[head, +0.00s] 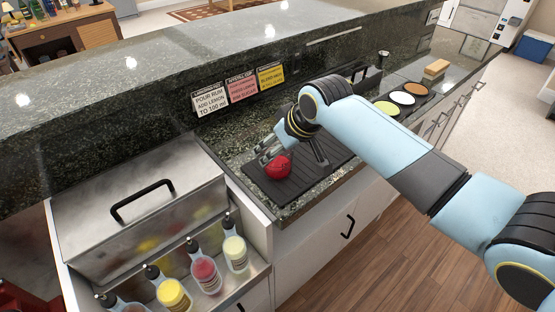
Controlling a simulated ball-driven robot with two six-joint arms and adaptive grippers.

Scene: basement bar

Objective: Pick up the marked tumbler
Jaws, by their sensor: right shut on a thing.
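A small red, rounded thing (278,168), which I take to be the marked tumbler, is at the black ribbed mat (297,190) on the dark stone counter. My right gripper (290,158) reaches down over the mat from the right and is shut on the red thing. The fingers and wrist hide part of it. I cannot tell whether it touches the mat or is raised. My left gripper is not in view.
Three recipe cards (241,90) stand against the raised bar ledge (140,75) behind. A steel lidded bin (140,215) and several capped bottles (205,272) are at the left. Colored rimming dishes (402,98) and a sponge-like block (436,69) lie farther right along the counter.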

